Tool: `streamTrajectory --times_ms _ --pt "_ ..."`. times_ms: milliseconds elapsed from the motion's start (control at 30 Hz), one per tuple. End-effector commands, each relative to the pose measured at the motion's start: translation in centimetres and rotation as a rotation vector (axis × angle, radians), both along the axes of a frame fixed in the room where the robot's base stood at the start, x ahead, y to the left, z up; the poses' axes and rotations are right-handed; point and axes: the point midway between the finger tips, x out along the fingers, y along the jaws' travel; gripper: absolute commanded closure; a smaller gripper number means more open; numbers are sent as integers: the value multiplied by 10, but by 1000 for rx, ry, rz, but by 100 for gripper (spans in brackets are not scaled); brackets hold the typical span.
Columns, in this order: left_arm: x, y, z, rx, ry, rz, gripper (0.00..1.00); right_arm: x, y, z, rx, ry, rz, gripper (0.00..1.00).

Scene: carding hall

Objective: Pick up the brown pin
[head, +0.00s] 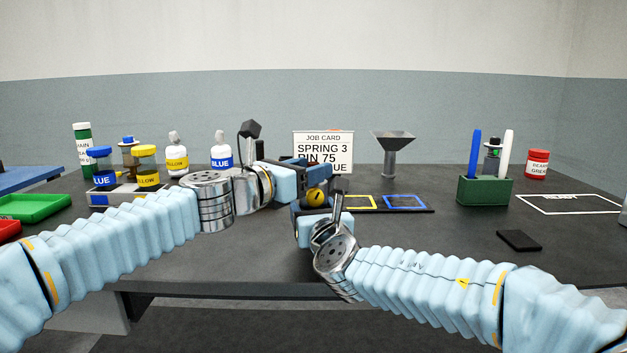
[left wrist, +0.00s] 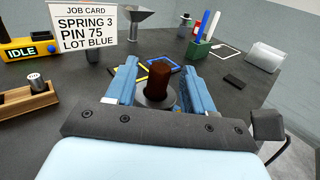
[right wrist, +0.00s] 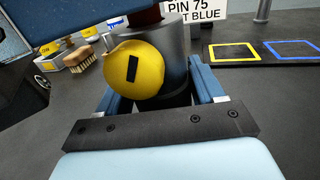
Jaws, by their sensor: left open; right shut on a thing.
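The brown pin (left wrist: 158,80) stands upright in a grey cylindrical holder (left wrist: 150,100) in the left wrist view. My left gripper (left wrist: 160,72) is open, with one finger on each side of the pin; I cannot tell if they touch it. In the right wrist view my right gripper (right wrist: 158,95) is shut on the grey holder (right wrist: 172,45), which has a round yellow knob (right wrist: 134,68) with a black mark on its side. The pin's lower end (right wrist: 147,12) shows above the holder. In the head view the grippers hide the pin, and the yellow knob (head: 316,197) shows between them.
A job card (head: 323,142) stands behind the grippers. Yellow (head: 361,202) and blue (head: 405,202) frames lie on a dark strip to the right. A funnel (head: 394,145), a green pen holder (head: 484,190) and a black block (head: 519,240) stand farther right. Bottles and jars line the back left.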

Motion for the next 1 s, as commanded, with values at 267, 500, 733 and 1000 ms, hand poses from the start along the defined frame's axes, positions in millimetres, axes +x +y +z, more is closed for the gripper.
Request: streamTrajectory --times_ms 267,500,733,1000 --pt "13 -11 1 2 -1 2 47 0 0 0 0 0 -1 88" --pt "13 -10 1 2 -1 2 69 0 0 0 0 0 -1 88" --pt "13 -10 1 2 -1 2 100 0 0 0 0 0 -1 88" --pt "13 -10 2 1 -2 2 100 0 0 0 0 -1 -1 88"
